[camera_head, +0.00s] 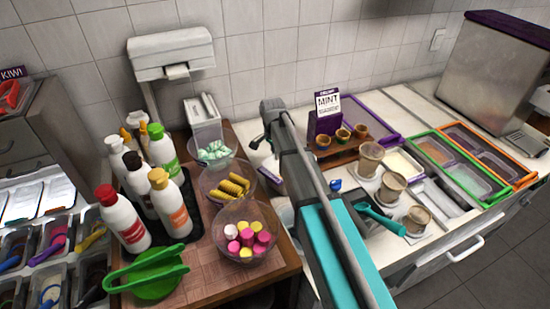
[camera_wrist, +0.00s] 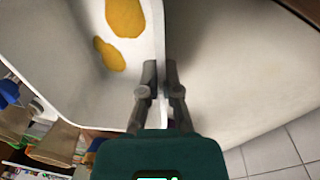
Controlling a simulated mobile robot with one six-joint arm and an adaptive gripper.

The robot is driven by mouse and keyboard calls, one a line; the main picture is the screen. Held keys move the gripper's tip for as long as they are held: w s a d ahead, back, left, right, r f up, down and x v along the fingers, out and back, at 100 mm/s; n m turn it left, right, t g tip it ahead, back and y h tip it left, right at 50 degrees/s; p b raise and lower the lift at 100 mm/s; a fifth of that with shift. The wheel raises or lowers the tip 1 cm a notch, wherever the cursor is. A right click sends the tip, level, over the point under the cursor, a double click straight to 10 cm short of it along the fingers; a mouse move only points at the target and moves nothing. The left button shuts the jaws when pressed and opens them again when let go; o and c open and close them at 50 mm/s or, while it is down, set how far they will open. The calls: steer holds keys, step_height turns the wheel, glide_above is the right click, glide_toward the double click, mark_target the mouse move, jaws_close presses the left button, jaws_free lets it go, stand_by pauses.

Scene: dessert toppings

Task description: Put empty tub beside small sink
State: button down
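In the wrist view a white tub (camera_wrist: 90,62) with yellow smears on its inside fills the upper left. My gripper (camera_wrist: 161,75) has its two fingers close together on either side of the tub's right wall, pinching it. In the head view my arm hides the gripper and most of what is beneath; a pale piece beside the arm (camera_head: 268,165) may be part of the tub. A dark grey basin (camera_head: 372,222) with a teal scoop in it, right of my arm, may be the small sink; I cannot be sure.
Cups with beige contents (camera_head: 392,187) stand right of my arm. A purple mint sign (camera_head: 327,105) and small brown cups are behind them. Framed bins (camera_head: 465,178) lie farther right. Left, a wooden board (camera_head: 208,262) holds bottles and topping bowls (camera_head: 246,252).

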steer(key=shift+f, duration=0.15)
steer(key=c, duration=0.8)
jaws_free()
step_height(320, 180, up, 12)
steer(key=p, duration=1.2)
steer(key=shift+w+a, duration=0.35)
steer(key=shift+s+d, duration=0.1)
steer(key=s+d+n, duration=0.4)
steer(key=s+d, duration=0.4)
steer(key=s, duration=0.3)
steer(key=s+d+n, duration=0.5)
steer(key=s+d, duration=0.3)
steer(key=s, duration=0.3)
steer(key=shift+s+d+t+y, duration=0.15)
steer(key=shift+d+t+y, duration=0.25)
